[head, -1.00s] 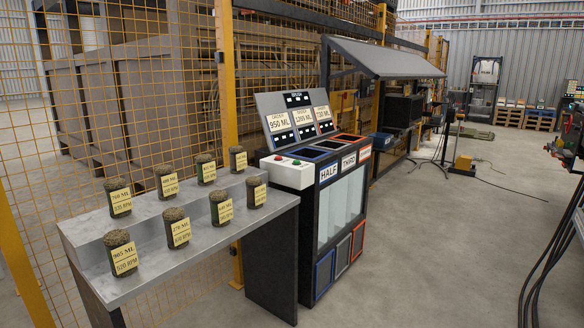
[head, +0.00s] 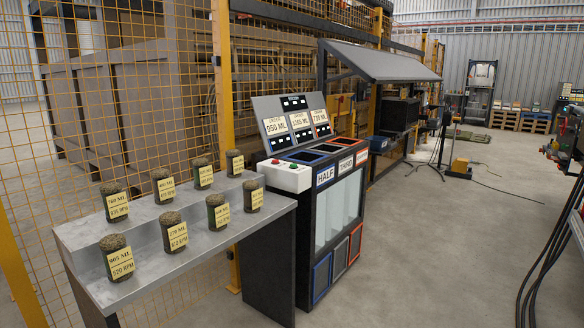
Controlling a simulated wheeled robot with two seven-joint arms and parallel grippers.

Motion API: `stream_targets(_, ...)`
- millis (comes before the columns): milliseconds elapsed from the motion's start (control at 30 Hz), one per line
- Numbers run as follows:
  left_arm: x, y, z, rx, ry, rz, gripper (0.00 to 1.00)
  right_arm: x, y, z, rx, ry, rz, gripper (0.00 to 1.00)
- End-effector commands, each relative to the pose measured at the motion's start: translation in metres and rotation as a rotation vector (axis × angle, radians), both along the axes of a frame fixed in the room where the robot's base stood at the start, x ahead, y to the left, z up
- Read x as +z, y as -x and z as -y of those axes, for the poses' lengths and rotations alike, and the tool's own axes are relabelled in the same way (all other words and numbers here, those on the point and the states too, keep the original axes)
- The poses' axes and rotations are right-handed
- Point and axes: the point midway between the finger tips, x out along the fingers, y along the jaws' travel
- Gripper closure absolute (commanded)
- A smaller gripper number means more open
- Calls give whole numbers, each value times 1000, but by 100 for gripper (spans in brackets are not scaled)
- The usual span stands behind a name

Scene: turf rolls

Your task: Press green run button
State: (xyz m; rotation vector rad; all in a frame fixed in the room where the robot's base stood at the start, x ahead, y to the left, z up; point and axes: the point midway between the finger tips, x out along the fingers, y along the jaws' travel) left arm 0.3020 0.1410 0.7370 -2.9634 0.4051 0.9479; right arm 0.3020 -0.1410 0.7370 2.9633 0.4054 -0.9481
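The green run button (head: 293,166) sits on top of a white control box (head: 287,178) at the front left corner of the dark sorting machine (head: 268,262). A red button (head: 276,161) is beside it on the same box, to its left. Neither button is touched by anything in view. No gripper or arm of mine shows in the head view.
A grey stepped bench (head: 200,250) with several labelled turf rolls (head: 117,256) stands left of the machine. Order panels (head: 275,125) rise behind the bins. Yellow mesh fencing is behind. Open floor (head: 430,250) lies right; dark cables (head: 545,262) run at the right edge.

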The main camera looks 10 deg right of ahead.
Motion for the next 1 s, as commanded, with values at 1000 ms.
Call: stream_targets(1000, 0, 0, 0, 0, 0, 0, 64, 0, 0, 0, 0, 0, 0, 100)
